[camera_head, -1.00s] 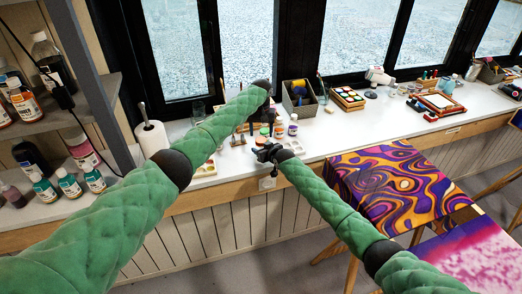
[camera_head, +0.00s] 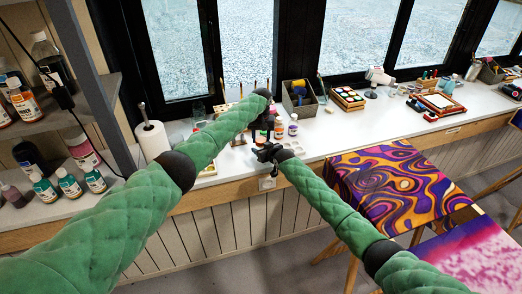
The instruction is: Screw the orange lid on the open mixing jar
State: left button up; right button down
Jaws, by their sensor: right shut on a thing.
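My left gripper (camera_head: 264,124) points down over the worktop, just above and behind my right gripper. It is dark and small, and I cannot tell whether its jaws are open or shut. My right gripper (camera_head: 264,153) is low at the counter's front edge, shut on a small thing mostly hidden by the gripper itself. The open mixing jar and the orange lid cannot be made out for certain; the two grippers cover the spot between them. Small bottles (camera_head: 292,126) with coloured labels stand just right of my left gripper.
The white worktop (camera_head: 330,128) runs below the windows. A paper roll (camera_head: 152,139) stands at the left. A grey bin (camera_head: 299,98) and a wooden paint box (camera_head: 347,98) stand behind to the right. Shelves with bottles are at the left.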

pick_arm(q)
jog(key=shift+m, duration=0.8)
jog(key=o, duration=1.2)
jog(key=shift+c, duration=0.2)
jog(key=shift+r, duration=0.1)
notch_tip(320, 180, up, 12)
pick_arm(e)
jog(key=c, duration=0.6)
grip_release()
pick_arm(q)
jog(key=shift+f, duration=0.25)
pick_arm(e)
jog(key=shift+s, duration=0.1)
